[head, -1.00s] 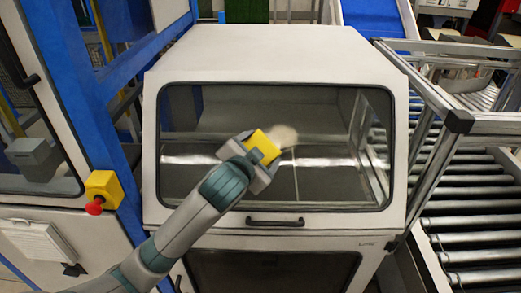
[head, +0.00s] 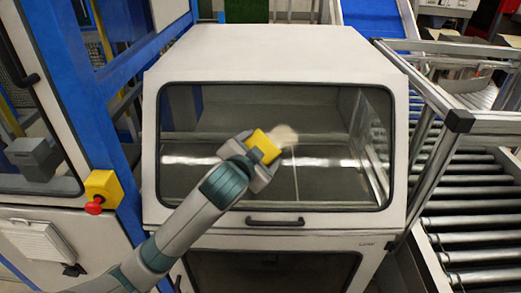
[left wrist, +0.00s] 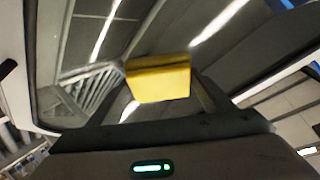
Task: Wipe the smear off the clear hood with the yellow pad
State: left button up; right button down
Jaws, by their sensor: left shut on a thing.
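The clear hood (head: 330,180) is a sloped window in the white cabinet's front. A pale, cream smear (head: 285,134) lies on it near the middle, just right of and above the pad. My left gripper (head: 261,157) is shut on the yellow pad (head: 263,145) in front of the hood. In the left wrist view, the yellow pad (left wrist: 158,79) sticks out beyond my gripper (left wrist: 160,105). I cannot tell whether the pad touches the window. The smear is partly hidden behind the pad. My right gripper is not in view.
A dark handle (head: 275,222) juts out below the window. A yellow box with a red button (head: 94,205) stands on the left, by a blue frame (head: 95,130). A roller conveyor (head: 470,200) with a metal rail runs along the right.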

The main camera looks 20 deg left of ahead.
aim_at(274, 151)
pick_arm(q)
jog(key=shift+w+a+f, duration=0.1)
jog(key=shift+w+f, duration=0.2)
jog(key=shift+w, duration=0.1)
dwell(0.3)
jog(key=shift+w+d, duration=0.2)
jog(key=shift+d, duration=0.7)
jog(key=shift+w+d, duration=0.2)
jog(key=shift+d, duration=0.65)
jog(key=shift+d, duration=0.15)
jog(key=shift+w+d, duration=0.3)
jog(key=shift+d, duration=0.5)
jog(key=shift+w+d, duration=0.3)
jog(key=shift+d, duration=0.5)
jog(key=shift+d, duration=0.1)
jog(key=shift+w+d, duration=0.25)
jog(key=shift+d, duration=0.6)
jog(key=shift+w+d, duration=0.25)
jog(key=shift+d, duration=0.55)
